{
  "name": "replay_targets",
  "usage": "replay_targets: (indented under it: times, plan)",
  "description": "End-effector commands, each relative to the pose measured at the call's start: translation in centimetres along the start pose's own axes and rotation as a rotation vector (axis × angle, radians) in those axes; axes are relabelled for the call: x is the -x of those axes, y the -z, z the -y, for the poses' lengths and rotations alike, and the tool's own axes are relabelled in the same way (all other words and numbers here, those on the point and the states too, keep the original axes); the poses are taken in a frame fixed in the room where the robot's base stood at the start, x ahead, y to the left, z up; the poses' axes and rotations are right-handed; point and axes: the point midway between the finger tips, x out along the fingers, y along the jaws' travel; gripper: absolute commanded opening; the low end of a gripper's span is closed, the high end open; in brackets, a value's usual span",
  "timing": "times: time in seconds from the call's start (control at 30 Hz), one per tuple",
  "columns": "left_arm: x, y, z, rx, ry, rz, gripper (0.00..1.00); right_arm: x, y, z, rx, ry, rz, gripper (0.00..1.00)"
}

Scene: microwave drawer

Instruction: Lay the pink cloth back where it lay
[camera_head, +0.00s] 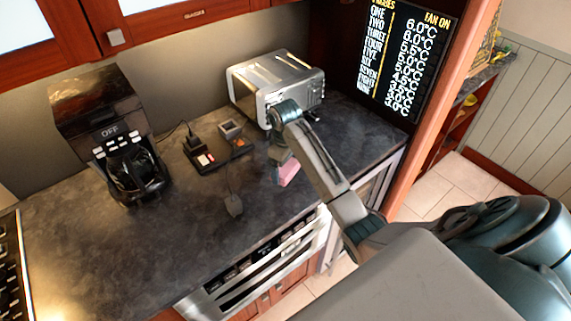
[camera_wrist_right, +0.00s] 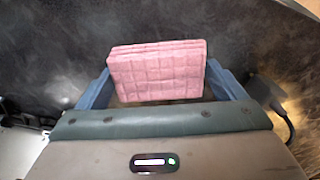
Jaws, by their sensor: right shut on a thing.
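The pink cloth (camera_wrist_right: 158,72) is a folded, quilted pad. In the right wrist view it sits between the two blue fingers of my right gripper (camera_wrist_right: 155,90), which is shut on it. In the head view my right gripper (camera_head: 283,160) is over the dark counter in front of the toaster, and part of the pink cloth (camera_head: 288,174) shows just below it. The arm and gripper hide some of the cloth there. I cannot tell whether the cloth touches the counter. My left gripper is not in view.
A silver toaster (camera_head: 262,78) stands behind the gripper. A coffee maker (camera_head: 112,135) stands farther left. The counter's front left (camera_head: 110,250) is clear.

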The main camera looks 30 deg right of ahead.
Motion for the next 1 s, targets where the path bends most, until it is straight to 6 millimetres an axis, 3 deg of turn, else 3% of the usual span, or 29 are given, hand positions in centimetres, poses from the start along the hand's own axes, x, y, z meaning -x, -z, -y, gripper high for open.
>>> replay_targets:
  times: [0.3, 0.7, 1.0]
  plan:
    - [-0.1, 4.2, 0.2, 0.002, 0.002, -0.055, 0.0, -3.1, 0.0, 0.1, 0.0, 0.002, 0.002, 0.61]
    - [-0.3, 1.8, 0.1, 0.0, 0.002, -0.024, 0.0, -5.9, 0.0, 0.0, 0.0, 0.0, 0.0, 0.61]
    - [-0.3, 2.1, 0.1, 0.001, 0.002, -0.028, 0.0, -6.1, 0.0, 0.0, 0.0, 0.0, 0.0, 0.61]
